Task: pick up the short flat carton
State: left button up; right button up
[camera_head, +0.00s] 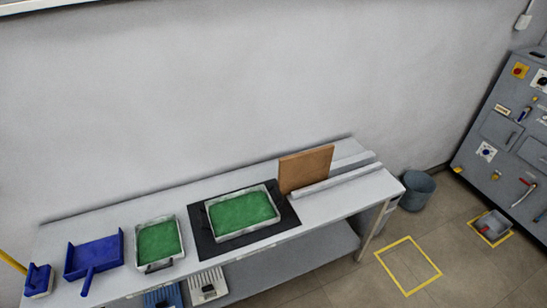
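A flat brown rectangular piece (305,170) stands on edge at the back right of the white table (345,205). I cannot tell whether it is the carton or a board. I see no other thing that looks like a short flat carton. Neither of my grippers shows in the head view.
A metal tray of green material (242,212) sits on a black mat (204,240). A smaller green-filled tray (159,241), a blue dustpan (95,256) and a blue brush (39,279) are left. A grey bucket (418,190) stands right; a yellow floor square (427,254) is empty.

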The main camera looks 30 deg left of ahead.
aim_at(305, 169)
jog(key=u, duration=0.8)
jog(key=i, duration=1)
jog(key=u, duration=0.75)
